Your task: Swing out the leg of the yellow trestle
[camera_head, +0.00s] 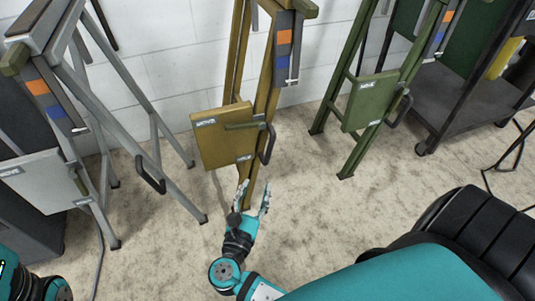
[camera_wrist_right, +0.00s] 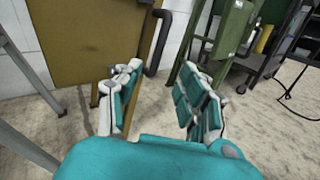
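The yellow trestle (camera_head: 239,70) stands against the wall in the middle of the head view. Its legs are close together. A yellow panel (camera_head: 222,142) sits low on it, with a dark curved handle (camera_head: 267,146) at its right side. The panel (camera_wrist_right: 85,40) and handle (camera_wrist_right: 157,45) also show in the right wrist view. My right gripper (camera_head: 254,190) is open and empty, just below and in front of the handle, with its fingers pointing toward the trestle. It shows open in the wrist view (camera_wrist_right: 160,80) too, apart from the handle. My left gripper is out of view.
A grey trestle (camera_head: 130,88) with spread legs stands at the left. A green trestle (camera_head: 350,60) with its own panel (camera_head: 369,102) and handle stands to the right. A dark wheeled cart (camera_head: 470,95) is at the far right. The floor in front is clear.

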